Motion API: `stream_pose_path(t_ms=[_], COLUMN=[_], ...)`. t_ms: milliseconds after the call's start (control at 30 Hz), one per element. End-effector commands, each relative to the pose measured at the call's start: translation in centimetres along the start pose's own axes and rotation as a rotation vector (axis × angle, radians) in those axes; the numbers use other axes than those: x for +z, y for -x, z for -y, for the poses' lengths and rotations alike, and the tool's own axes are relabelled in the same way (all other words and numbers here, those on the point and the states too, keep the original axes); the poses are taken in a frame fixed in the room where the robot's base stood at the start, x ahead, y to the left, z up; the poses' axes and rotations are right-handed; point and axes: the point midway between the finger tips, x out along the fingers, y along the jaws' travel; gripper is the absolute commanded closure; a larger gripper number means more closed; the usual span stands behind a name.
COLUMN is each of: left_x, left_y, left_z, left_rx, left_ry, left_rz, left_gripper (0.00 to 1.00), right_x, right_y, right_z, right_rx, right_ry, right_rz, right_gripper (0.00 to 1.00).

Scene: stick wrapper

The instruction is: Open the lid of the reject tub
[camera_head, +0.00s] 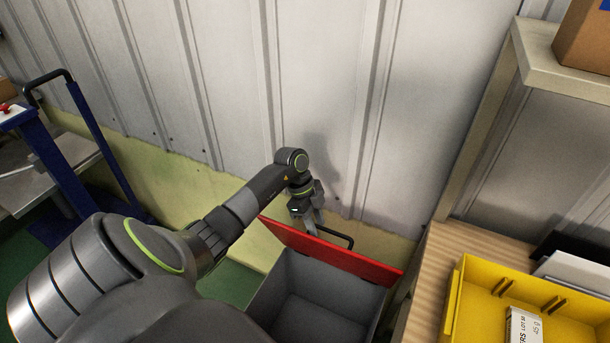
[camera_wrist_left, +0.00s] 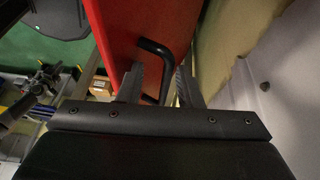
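The grey reject tub (camera_head: 322,300) stands open below the wall in the head view, and its empty-looking inside shows. Its red lid (camera_head: 335,254) is raised at the tub's far side, roughly upright. The lid's black bar handle (camera_head: 338,236) sticks out on the wall side. My left gripper (camera_head: 310,230) is behind the lid, at the handle. In the left wrist view, the red lid (camera_wrist_left: 137,25) is close, and the black handle (camera_wrist_left: 163,70) reaches between my two spread fingers, with gaps visible beside it. My right gripper is out of view.
A wooden bench (camera_head: 430,285) with a yellow bin (camera_head: 480,300) stands right of the tub, under a shelf (camera_head: 545,70). The ribbed wall (camera_head: 330,100) is close behind my left gripper. A blue-framed cart (camera_head: 70,165) stands at the left.

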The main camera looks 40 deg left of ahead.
Motion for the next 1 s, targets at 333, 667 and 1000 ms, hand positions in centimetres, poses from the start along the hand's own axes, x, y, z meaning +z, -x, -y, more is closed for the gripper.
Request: stream_pose_path(t_ms=[333, 667, 1000], left_x=[0.1, 0.0, 0.0], left_y=[8.6, 14.1, 15.0], left_z=[0.1, 0.0, 0.0], left_rx=[-0.004, 0.000, 0.002], left_ry=[-0.003, -0.001, 0.000], left_rz=[0.005, 0.002, 0.001], left_gripper=[0.67, 0.67, 0.67], right_x=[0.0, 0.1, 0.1], right_y=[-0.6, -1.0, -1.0], right_z=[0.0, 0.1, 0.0], right_rx=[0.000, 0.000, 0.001], right_ry=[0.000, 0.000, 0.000], right_rz=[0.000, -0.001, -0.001], right_gripper=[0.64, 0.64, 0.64])
